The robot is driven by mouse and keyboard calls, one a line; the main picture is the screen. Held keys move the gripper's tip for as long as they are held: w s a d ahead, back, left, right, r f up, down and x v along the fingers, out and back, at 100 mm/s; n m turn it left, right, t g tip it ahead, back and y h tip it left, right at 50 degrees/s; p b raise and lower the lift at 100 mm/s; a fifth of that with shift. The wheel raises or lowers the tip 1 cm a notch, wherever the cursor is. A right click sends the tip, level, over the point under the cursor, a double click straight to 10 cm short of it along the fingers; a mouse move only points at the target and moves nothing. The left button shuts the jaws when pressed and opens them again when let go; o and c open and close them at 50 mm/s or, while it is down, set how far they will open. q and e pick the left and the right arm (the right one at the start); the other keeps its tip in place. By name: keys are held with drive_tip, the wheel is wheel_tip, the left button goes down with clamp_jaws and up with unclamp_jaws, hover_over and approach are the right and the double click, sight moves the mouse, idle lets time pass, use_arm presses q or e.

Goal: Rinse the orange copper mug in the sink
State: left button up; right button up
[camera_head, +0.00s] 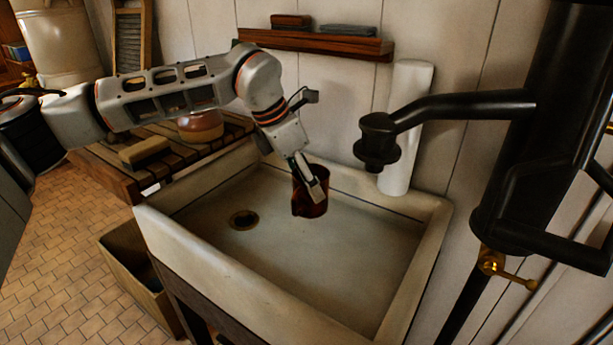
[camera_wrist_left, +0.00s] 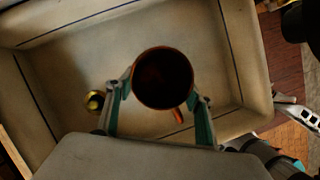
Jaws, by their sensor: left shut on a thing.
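The orange copper mug (camera_head: 308,200) looks dark reddish brown and hangs over the sink basin in the head view. My left gripper (camera_head: 318,190) is shut on it and holds it above the basin floor. In the left wrist view the mug (camera_wrist_left: 162,78) shows its round open top between the two fingers, with its handle toward the lower right. The inside of the mug is dark. The sink (camera_head: 250,297) is a pale rectangular basin with a brass drain (camera_head: 243,219). A black faucet spout (camera_head: 378,140) is to the right of the mug, apart from it. My right gripper is not in view.
A white cylinder (camera_head: 405,130) stands behind the spout at the sink's back. A wooden shelf (camera_head: 320,43) is on the wall. A slatted wooden table (camera_head: 105,165) with a brush-like block (camera_head: 144,151) and a round pot (camera_head: 200,127) is left. The basin is otherwise empty.

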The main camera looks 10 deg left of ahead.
sight(306, 212)
use_arm(q)
wheel_tip(306, 212, down, 3)
drive_tip(key=shift+f+b, duration=0.2)
drive_tip(key=shift+b, duration=0.8)
drive_tip(key=shift+f+b, duration=1.2)
drive_tip(key=shift+f, duration=0.75)
drive_tip(key=shift+f+b, duration=0.4)
drive_tip(key=shift+f, duration=0.3)
wheel_tip(306, 212, down, 6)
drive_tip(key=b, duration=0.3)
drive_tip(key=shift+f+b, duration=0.15)
drive_tip(key=shift+b, duration=0.15)
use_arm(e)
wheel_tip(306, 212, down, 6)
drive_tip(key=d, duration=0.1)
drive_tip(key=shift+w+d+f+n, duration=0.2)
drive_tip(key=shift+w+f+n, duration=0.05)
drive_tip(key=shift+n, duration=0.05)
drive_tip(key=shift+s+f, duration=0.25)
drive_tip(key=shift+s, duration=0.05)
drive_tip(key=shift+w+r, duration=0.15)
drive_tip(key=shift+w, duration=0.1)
